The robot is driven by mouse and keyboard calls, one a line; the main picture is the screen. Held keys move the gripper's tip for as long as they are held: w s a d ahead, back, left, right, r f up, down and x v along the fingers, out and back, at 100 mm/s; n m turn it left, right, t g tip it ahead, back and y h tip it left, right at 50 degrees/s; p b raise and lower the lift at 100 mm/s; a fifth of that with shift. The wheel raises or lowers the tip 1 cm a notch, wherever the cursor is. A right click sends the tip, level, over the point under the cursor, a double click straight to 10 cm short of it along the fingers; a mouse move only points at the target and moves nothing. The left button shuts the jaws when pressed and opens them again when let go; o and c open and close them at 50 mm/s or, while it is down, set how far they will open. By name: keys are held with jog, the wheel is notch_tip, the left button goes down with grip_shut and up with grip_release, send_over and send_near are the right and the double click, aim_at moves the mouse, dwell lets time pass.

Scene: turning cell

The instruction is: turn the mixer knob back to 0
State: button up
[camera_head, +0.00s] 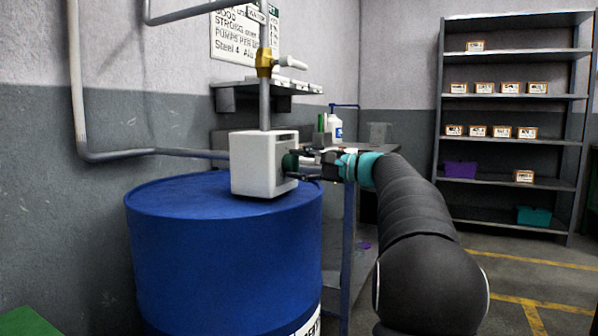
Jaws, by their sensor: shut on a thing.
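The mixer is a white box (257,163) standing on top of a blue drum (160,203). A dark green knob (288,162) sits on the box's right-hand face. My gripper (292,164) reaches in from the right and is shut on the knob. The fingers hide most of the knob, and its pointer and the 0 mark cannot be made out.
A pipe with a brass valve (264,63) and white handle rises behind the box. A wall pipe (110,156) runs behind the drum. A bench with a white bottle (334,127) stands beyond my gripper. Shelving (517,97) with small boxes stands at right; floor before it is clear.

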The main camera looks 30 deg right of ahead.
jog(key=shift+r+n, duration=0.1)
jog(key=shift+n, duration=0.3)
jog(key=o, duration=1.1)
jog(key=shift+o, duration=0.2)
jog(key=v, duration=1.2)
